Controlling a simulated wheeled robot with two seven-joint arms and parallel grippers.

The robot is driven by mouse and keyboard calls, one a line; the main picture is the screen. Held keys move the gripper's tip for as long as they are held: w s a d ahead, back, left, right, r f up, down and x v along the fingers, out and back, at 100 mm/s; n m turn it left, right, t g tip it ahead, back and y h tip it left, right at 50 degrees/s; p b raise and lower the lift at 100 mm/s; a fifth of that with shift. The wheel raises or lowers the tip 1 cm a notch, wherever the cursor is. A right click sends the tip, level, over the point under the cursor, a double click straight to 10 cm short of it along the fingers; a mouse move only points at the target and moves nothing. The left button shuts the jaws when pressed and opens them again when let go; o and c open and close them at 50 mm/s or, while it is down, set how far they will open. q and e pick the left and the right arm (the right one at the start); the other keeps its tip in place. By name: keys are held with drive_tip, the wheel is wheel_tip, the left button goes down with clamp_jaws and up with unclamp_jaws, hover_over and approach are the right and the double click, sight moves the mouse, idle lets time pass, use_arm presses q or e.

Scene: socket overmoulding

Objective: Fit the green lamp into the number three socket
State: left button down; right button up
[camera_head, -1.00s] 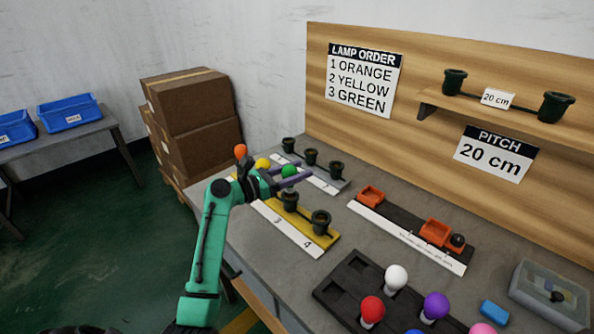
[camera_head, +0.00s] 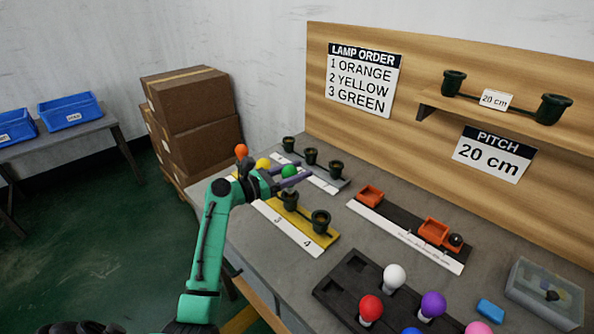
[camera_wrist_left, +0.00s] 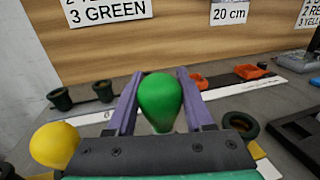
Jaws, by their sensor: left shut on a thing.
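The green lamp (camera_head: 289,171) is between the purple fingers of my left gripper (camera_head: 290,178), which is shut on it. The wrist view also shows the green lamp (camera_wrist_left: 160,101) upright between the fingers. The lamp is above the yellow socket strip (camera_head: 326,239), over or close to the socket by the number 3 (camera_head: 290,200); its base is hidden, so I cannot tell whether it is inside. An orange lamp (camera_head: 241,151) and a yellow lamp (camera_head: 262,163) stand farther along the strip. The socket by the number 4 (camera_head: 320,220) is empty. My right gripper is not in view.
Behind the strip is a grey rail with dark sockets (camera_head: 310,156). Orange trays (camera_head: 433,231) lie to the right. A dark lamp rack (camera_head: 345,273) holds red, white and purple lamps in front. A clear box (camera_head: 548,290) stands at the right.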

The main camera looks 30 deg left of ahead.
use_arm(q)
drive_tip(key=shift+p, duration=0.35)
drive_tip(key=shift+f+b, duration=0.7)
drive_tip(key=shift+f, duration=0.55)
drive_tip(key=shift+c, duration=1)
unclamp_jaws()
drive_tip(key=v, duration=1.4)
drive_tip(key=shift+s+b, duration=0.35)
drive_tip(key=shift+b, duration=0.1)
drive_tip(key=shift+a, duration=0.1)
